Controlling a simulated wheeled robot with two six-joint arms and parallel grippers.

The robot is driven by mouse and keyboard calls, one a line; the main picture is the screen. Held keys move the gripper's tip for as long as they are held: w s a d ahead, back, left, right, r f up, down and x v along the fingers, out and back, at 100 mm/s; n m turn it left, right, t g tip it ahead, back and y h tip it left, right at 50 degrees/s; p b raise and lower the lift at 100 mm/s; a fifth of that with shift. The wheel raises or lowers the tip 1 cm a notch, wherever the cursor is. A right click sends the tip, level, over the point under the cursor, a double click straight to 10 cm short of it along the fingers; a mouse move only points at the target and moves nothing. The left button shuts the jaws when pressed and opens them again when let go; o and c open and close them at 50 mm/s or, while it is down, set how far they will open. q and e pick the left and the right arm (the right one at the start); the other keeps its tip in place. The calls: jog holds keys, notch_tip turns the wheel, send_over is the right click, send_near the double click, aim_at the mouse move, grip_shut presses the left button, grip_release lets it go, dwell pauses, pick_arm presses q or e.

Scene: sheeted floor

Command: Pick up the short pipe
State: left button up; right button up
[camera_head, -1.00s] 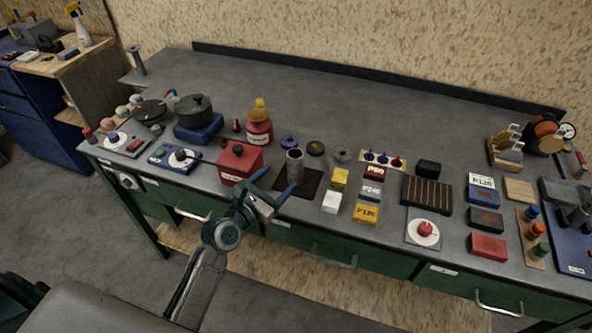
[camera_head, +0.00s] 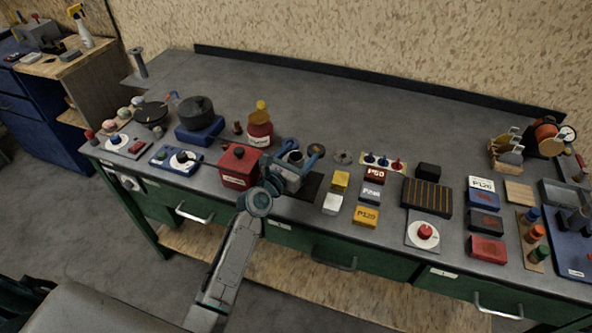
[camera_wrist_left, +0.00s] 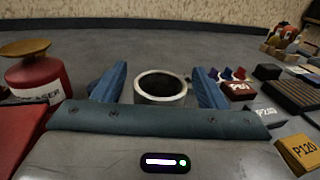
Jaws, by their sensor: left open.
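The short pipe is a grey, open-topped metal cylinder standing upright on a dark mat. In the head view only its upper rim (camera_head: 295,157) shows, as my gripper covers the rest. In the left wrist view the pipe (camera_wrist_left: 161,88) stands between the two blue fingers. My left gripper (camera_head: 300,154) is open, with one finger on each side of the pipe. In the left wrist view (camera_wrist_left: 163,85) gaps show between the pipe and both fingers. The pipe's lower part is hidden behind the gripper body. My right gripper is not in view.
Yellow and white blocks (camera_head: 332,204) and labelled sandpaper boxes (camera_head: 366,216) lie to the right. The back of the bench (camera_head: 330,100) is clear.

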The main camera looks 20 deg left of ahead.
pick_arm(q)
jog(key=shift+w+d, duration=0.1)
jog(key=shift+w, duration=0.15)
jog(key=shift+s, duration=0.1)
jog(key=shift+c, duration=1.1)
jog(key=shift+r, duration=0.1)
grip_shut()
